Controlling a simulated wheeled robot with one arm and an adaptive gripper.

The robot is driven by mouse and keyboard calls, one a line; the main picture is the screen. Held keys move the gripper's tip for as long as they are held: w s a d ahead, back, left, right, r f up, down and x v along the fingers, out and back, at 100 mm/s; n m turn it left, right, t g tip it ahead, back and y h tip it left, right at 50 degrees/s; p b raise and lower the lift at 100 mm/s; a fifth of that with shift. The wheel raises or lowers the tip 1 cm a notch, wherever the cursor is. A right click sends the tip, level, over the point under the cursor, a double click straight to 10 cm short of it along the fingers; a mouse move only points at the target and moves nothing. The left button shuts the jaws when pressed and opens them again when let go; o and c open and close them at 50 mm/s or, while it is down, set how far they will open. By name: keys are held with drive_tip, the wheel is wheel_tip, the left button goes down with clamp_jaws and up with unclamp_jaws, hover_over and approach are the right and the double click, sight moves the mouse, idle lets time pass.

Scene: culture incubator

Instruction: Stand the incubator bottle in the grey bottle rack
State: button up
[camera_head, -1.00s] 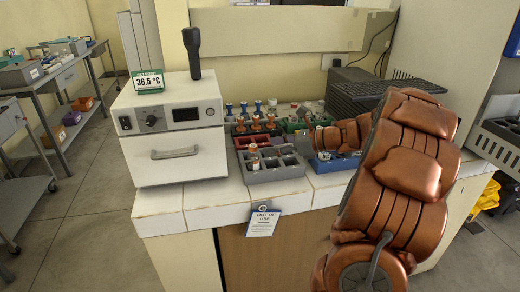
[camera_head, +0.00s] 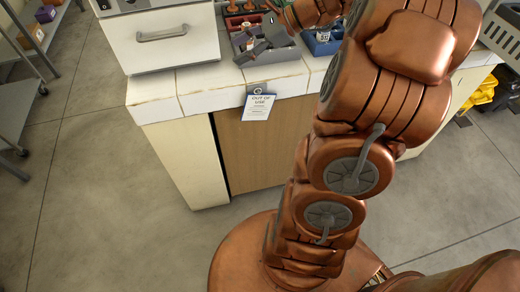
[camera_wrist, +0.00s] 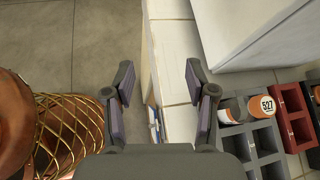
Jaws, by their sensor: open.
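The incubator (camera_head: 165,45) is a white box with its front door shut; its white body also shows in the wrist view (camera_wrist: 240,30). No bottle inside it can be seen. The grey rack (camera_head: 280,68) stands right of it on the counter and shows at the right of the wrist view (camera_wrist: 265,145). My gripper (camera_head: 255,45) is open and empty. In the wrist view its fingers (camera_wrist: 160,82) hang over the counter's front edge, beside the rack.
An out-of-use tag (camera_head: 258,107) hangs at the counter's front edge. A blue rack (camera_head: 322,42) with a labelled bottle stands right of the grey rack. A dark red rack (camera_wrist: 290,112) stands behind it. The white tiles (camera_head: 205,90) before the incubator are clear.

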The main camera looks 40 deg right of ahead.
drive_tip(key=s+a+f+n+g+h, duration=0.1)
drive_tip(key=s+a+f+n+g, duration=0.15)
drive_tip(key=s+a+n, duration=0.45)
drive_tip(key=s+a+f+n+g+h, duration=0.1)
drive_tip(key=s+a+n+g, duration=0.35)
drive_tip(key=a, duration=0.45)
drive_tip(key=s+f+n+h, duration=0.2)
drive_tip(key=s+n, duration=0.3)
drive_tip(key=s, duration=0.3)
drive_tip(key=s+f+n+g+h, duration=0.1)
drive_tip(key=s+f+n+h, duration=0.1)
drive_tip(key=s+n+h, duration=0.3)
drive_tip(key=shift+s+d+n+g, duration=0.25)
drive_tip(key=shift+s+n, duration=0.5)
drive_tip(key=shift+s, duration=0.85)
wheel_tip(320, 180, up, 8)
drive_tip(key=p, duration=0.8)
drive_tip(key=shift+r+p, duration=0.25)
drive_tip(key=shift+p, duration=0.05)
